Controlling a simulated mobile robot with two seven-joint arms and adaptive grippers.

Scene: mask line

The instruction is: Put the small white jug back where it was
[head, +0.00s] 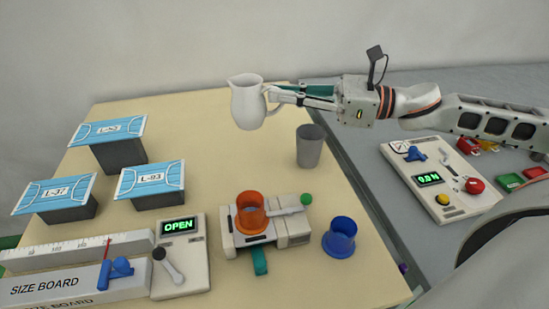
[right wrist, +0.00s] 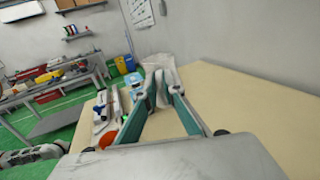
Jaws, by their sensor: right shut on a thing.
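The small white jug (head: 247,103) is upright near the far edge of the cream table, with its handle to the right. My right gripper (head: 274,95) reaches in from the right and is shut on the jug's handle. In the right wrist view the jug (right wrist: 158,65) shows beyond the fingertips of the gripper (right wrist: 157,92), partly hidden by them. I cannot tell whether the jug's base touches the table or is a little above it. My left gripper is out of view.
A grey cup (head: 310,146) stands just right of and nearer than the jug. Mask-topped boxes (head: 153,179) stand at left. The table (head: 200,112) is clear left of the jug.

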